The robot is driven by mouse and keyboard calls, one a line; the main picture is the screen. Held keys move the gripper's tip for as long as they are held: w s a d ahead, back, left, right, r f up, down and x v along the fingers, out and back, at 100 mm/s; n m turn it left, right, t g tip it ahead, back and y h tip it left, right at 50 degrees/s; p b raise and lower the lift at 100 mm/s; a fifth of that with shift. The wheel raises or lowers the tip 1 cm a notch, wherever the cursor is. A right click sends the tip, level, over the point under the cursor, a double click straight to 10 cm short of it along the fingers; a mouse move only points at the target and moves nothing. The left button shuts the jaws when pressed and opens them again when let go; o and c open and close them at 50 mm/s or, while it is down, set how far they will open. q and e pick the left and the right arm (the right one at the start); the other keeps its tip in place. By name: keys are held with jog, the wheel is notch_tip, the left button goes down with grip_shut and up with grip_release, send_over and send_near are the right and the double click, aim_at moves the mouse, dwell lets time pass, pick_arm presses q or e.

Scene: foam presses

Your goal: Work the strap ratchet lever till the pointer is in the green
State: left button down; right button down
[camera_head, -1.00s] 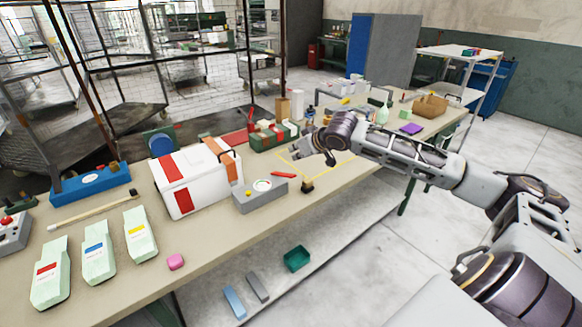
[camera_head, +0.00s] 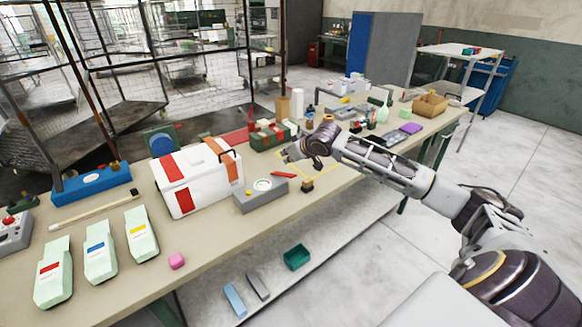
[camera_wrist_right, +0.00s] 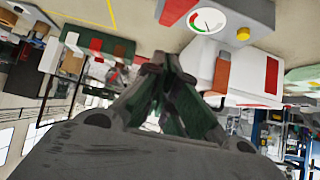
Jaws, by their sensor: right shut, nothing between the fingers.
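The grey ratchet unit (camera_head: 258,199) stands on the bench in front of the white box. It has a round dial (camera_head: 262,184) and a red lever (camera_head: 283,175) out at its right end. In the right wrist view the dial (camera_wrist_right: 207,20) shows green and red parts; I cannot read the pointer surely. The red lever (camera_wrist_right: 178,10) is beside it. My right gripper (camera_head: 289,157) is shut and empty, over the bench behind and to the right of the lever, apart from it. Its fingers (camera_wrist_right: 160,68) meet in the wrist view. My left gripper is out of view.
The white box with red patches and an orange strap (camera_head: 198,180) stands left of the unit. A green and red box (camera_head: 270,136) is behind my gripper.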

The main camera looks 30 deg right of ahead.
aim_at(291, 175)
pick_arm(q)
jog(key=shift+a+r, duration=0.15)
pick_arm(e)
jog(key=shift+s+f, duration=0.45)
jog(key=shift+f, duration=0.45)
jog(key=shift+s+f, duration=0.45)
jog(key=shift+f, duration=0.4)
jog(key=shift+f, duration=0.1)
